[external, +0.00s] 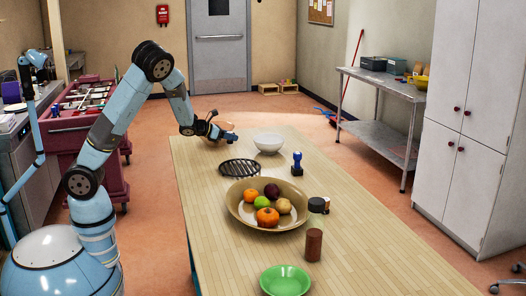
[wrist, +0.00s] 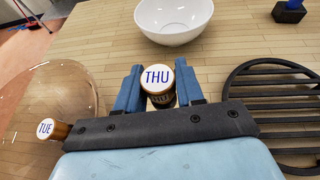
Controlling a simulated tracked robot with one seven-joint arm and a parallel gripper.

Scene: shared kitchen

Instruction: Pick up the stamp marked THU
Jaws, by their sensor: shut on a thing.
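The stamp marked THU (wrist: 157,77) has a round white top with blue letters and a dark body below. It stands between the two blue fingers of my gripper (wrist: 158,84), which are shut on it. In the external view my gripper (external: 229,137) is low over the far end of the wooden table, and the stamp cannot be made out there. A second stamp, marked TUE (wrist: 45,129), has a white top and a brown side. It shows at the left of the wrist view, partly hidden by my gripper.
A clear glass bowl (wrist: 30,80) is left of my gripper. A white bowl (external: 268,143) stands beyond it and a black grill rack (wrist: 270,95) lies to the right.

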